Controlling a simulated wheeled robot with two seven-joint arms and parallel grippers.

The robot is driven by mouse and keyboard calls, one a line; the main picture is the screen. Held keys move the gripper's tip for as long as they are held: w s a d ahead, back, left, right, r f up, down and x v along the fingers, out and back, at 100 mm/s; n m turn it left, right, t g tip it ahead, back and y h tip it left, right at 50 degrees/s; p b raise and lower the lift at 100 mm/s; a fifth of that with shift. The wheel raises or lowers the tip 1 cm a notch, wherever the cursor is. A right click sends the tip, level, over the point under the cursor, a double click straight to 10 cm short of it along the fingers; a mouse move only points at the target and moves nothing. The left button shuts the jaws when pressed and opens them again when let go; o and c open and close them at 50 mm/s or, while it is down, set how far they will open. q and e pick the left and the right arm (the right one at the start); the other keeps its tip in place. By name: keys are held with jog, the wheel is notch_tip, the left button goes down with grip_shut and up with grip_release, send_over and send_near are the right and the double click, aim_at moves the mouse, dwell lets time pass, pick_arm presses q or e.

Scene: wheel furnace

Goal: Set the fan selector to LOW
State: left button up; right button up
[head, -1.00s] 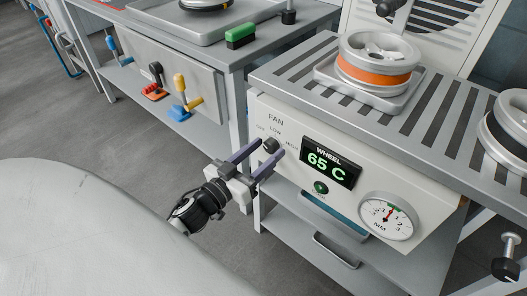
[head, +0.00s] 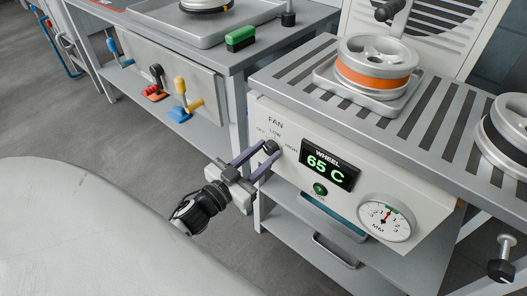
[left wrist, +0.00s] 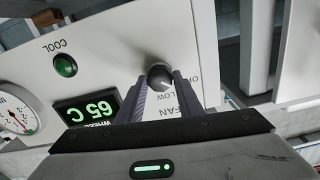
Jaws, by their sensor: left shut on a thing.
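The fan selector (head: 271,146) is a small dark round knob on the white front panel (head: 420,205), under the word FAN with OFF, LOW and HIGH around it. My left gripper (head: 269,151) has its two purple-grey fingers on either side of the knob and is shut on it. In the left wrist view the knob (left wrist: 159,76) sits between the fingertips, and part of the lettering is hidden by a finger. I cannot tell clearly which label the knob points to. My right gripper is not in view.
Right of the knob are a display (head: 330,163) reading 65 C, a green COOL button (head: 320,189) and an MM dial (head: 387,217). A wheel with an orange band (head: 378,70) stands on the slatted top above. A neighbouring bench (head: 165,70) holds coloured levers.

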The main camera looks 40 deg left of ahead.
pick_arm(q)
jog(key=m+p, duration=0.1)
jog(key=m, duration=0.3)
jog(key=shift+r+m, duration=0.1)
jog(key=shift+m, duration=2.8)
jog(key=o, duration=1)
jog(key=shift+o, duration=0.2)
